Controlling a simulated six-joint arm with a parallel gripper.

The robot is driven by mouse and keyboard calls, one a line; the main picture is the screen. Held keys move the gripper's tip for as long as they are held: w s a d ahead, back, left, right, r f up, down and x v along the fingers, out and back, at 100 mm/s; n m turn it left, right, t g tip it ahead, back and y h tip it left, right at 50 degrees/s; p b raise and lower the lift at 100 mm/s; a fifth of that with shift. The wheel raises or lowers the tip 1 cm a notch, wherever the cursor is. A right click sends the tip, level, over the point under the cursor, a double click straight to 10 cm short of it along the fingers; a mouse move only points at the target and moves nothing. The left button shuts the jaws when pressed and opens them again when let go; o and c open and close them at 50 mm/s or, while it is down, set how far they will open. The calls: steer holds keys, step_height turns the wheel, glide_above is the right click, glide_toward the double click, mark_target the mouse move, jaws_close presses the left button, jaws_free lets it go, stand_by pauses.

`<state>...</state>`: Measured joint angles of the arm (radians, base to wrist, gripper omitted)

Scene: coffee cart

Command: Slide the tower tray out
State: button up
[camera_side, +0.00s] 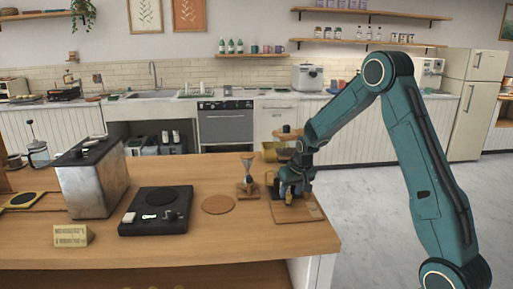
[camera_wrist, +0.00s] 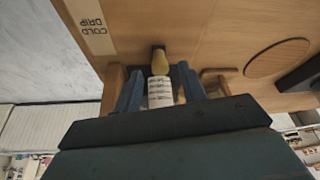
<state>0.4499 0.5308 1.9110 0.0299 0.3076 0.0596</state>
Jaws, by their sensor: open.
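The cold drip tower (camera_side: 285,132) stands at the right end of the wooden counter, largely hidden behind my arm. Its wooden base (camera_side: 312,214) rests on the counter, and a "COLD DRIP" label (camera_wrist: 93,25) shows in the wrist view. My gripper (camera_side: 294,190) is low in front of the tower, just above the base. In the wrist view my gripper (camera_wrist: 159,76) is open, with its blue fingers on either side of a white, banded cylinder (camera_wrist: 160,93) and a yellowish rounded piece (camera_wrist: 159,62). I cannot tell whether the fingers touch them. The tray itself is not clearly distinguishable.
A glass dripper on a wooden stand (camera_side: 247,178) is close to the left of the tower. A round cork-coloured mat (camera_side: 218,204), a black scale (camera_side: 156,212) and a metal machine (camera_side: 90,185) stand farther left. The counter's right edge is near the base.

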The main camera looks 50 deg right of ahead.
steer(key=shift+x, duration=1.1)
jaws_close()
